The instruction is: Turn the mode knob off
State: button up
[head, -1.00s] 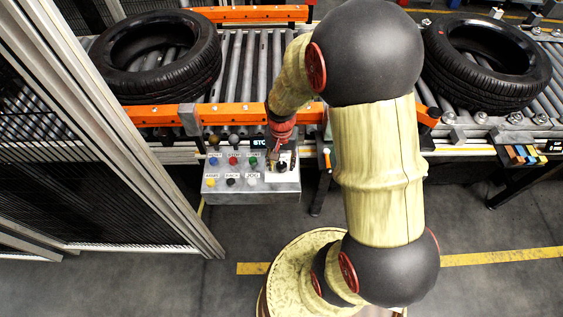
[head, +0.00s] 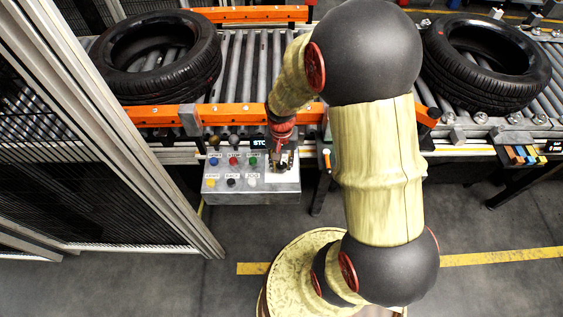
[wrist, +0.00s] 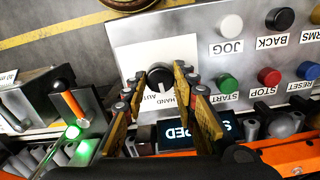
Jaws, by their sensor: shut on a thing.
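The black mode knob (wrist: 160,76) sits on a white plate on the grey control panel, with the words HAND and AUT partly readable beside it. My gripper (wrist: 161,74) is shut on the knob, with one finger on each side.
Buttons beside the knob include green START (wrist: 227,84), red STOP (wrist: 268,77) and white JOG (wrist: 231,26). A display (head: 260,142) begins STO. A mesh fence (head: 80,150) stands left.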

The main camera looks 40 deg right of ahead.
aim_at(282, 165)
jog(key=n+p, duration=0.1)
jog(key=n, duration=0.3)
jog(key=shift+n, duration=0.3)
jog(key=shift+n+p, duration=0.6)
jog(key=shift+n, duration=1.2)
jog(key=o, duration=1.1)
jog(key=shift+o, duration=0.2)
notch_tip(282, 165, up, 12)
